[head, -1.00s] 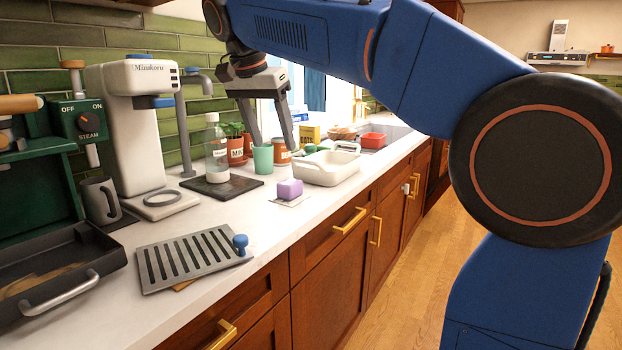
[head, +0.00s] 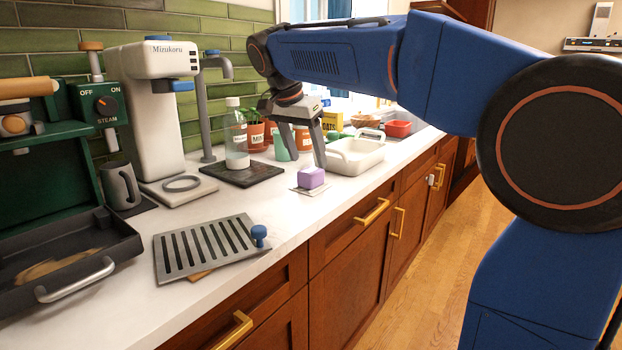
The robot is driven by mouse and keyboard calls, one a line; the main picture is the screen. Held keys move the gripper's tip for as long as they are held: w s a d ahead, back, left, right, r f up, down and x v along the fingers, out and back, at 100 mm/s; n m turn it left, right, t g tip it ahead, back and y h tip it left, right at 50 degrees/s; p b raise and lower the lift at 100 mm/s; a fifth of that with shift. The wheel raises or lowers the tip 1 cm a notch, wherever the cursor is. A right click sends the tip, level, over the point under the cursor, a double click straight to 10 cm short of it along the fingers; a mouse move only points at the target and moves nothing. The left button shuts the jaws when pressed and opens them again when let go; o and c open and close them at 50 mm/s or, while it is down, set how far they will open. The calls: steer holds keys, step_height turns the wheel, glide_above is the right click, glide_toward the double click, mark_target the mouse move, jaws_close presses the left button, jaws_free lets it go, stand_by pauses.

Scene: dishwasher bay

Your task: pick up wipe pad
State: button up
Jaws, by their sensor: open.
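A small purple block (head: 311,178), which looks like the wipe pad, sits on a thin pale square (head: 297,190) near the front of the white counter. My gripper (head: 307,162) is open, with its two dark fingers pointing down. In the picture the fingertips are just above the block, with one toward its left and one at its upper right. I cannot tell their exact depth relative to it. Nothing is held between the fingers.
A white dish basin (head: 355,157) is right behind the block. A clear bottle (head: 236,140) stands on a dark board (head: 242,177) to the left. A green cup (head: 281,146) is partly hidden behind my gripper. A slotted grey tray (head: 205,248) lies nearer; counter between is clear.

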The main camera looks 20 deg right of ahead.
mark_target(311, 170)
steer(key=shift+x, duration=2.95)
steer(key=shift+a, duration=0.1)
steer(key=c, duration=1.1)
